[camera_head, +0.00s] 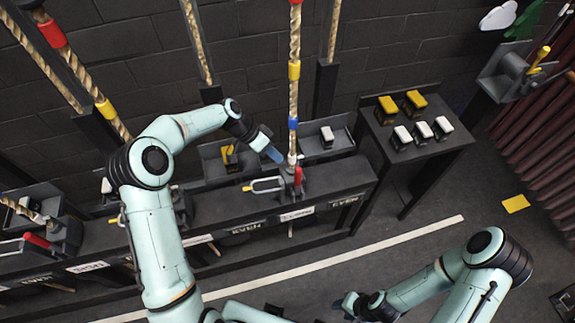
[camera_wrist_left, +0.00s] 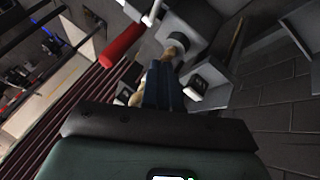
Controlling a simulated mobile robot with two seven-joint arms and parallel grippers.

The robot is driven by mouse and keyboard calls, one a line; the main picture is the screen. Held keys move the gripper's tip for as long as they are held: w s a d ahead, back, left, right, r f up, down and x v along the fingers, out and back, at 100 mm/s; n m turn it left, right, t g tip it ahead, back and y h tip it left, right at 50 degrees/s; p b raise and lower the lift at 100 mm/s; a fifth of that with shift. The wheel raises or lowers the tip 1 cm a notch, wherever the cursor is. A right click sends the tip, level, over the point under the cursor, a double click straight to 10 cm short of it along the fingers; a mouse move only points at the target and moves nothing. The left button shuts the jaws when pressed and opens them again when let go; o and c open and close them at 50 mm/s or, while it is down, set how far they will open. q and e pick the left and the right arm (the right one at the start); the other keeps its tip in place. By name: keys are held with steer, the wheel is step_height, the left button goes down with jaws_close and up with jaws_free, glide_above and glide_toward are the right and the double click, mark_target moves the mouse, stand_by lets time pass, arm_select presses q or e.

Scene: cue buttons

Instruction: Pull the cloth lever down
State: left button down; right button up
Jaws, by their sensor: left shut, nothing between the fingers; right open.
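My left gripper (camera_head: 273,154) is shut and empty, just left of the rope and above the lever. In the left wrist view its blue fingers (camera_wrist_left: 163,88) point toward the rope (camera_wrist_left: 172,48), and the red handle (camera_wrist_left: 124,45) is to their left. My right gripper (camera_head: 346,302) is open at the bottom, away from the rail.
Another red handle (camera_head: 38,240) is at the far left. A side table (camera_head: 433,149) holds yellow and white buttons. A tray (camera_head: 345,150) behind the rail holds a white button (camera_head: 327,134). Open floor with a white line (camera_head: 350,256) lies in front.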

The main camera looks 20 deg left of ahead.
mark_target(298, 183)
arm_select(q)
steer(key=shift+s+d+f, duration=0.25)
steer(key=shift+d+f, duration=0.05)
steer(key=shift+d, duration=0.5)
steer(key=shift+s+d+f, duration=0.25)
steer(key=shift+s+d, duration=0.05)
steer(key=shift+d, duration=0.45)
steer(key=shift+s+d+f, duration=0.25)
steer(key=shift+d+f, duration=0.05)
steer(key=shift+d, duration=0.5)
